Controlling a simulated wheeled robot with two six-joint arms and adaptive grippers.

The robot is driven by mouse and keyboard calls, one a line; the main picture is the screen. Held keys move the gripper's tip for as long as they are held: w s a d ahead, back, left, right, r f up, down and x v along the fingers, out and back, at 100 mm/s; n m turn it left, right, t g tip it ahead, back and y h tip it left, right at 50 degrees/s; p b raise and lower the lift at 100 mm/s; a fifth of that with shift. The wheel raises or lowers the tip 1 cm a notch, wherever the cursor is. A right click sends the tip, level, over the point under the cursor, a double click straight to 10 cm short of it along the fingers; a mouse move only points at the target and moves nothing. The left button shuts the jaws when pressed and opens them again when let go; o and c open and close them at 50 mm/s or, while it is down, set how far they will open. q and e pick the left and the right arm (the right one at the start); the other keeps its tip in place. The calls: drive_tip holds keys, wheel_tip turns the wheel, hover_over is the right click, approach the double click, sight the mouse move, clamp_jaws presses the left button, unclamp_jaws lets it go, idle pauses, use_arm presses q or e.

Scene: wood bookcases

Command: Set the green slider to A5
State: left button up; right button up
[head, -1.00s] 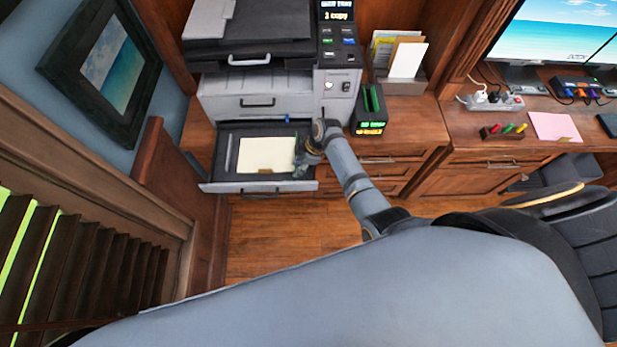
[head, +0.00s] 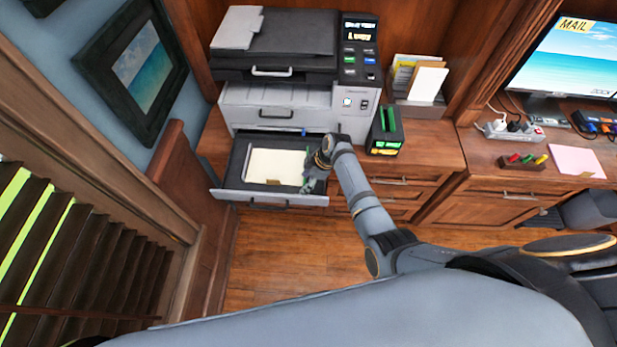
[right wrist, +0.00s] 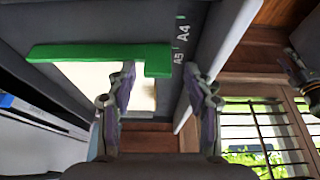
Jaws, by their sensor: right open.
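The green slider (right wrist: 100,53) lies across the open grey paper tray (head: 232,170), and a small part of it shows in the head view (head: 307,163). In the right wrist view its right end sits beside the A5 mark (right wrist: 178,57); the A4 mark (right wrist: 183,34) is further up. My right gripper (right wrist: 162,80) is open over the tray. Its left finger overlaps the slider's lower edge in the picture, and its right finger is near the tray wall. I cannot tell whether either touches. A dark jointed part at the right edge may be my left gripper (right wrist: 300,75).
Cream paper (head: 272,165) lies in the tray. The printer (head: 282,97) stands above it. A dark box with green items (head: 385,132) and a paper holder (head: 418,107) stand to the right on the cabinet. Bare wood floor (head: 290,255) lies in front.

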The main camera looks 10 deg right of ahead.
use_arm(q)
drive_tip(key=shift+w, duration=0.35)
use_arm(e)
drive_tip(key=v, duration=1.1)
drive_tip(key=shift+d+r, duration=0.25)
drive_tip(key=shift+r, duration=0.05)
use_arm(q)
drive_tip(key=shift+d, duration=0.1)
use_arm(e)
drive_tip(key=shift+s, duration=0.1)
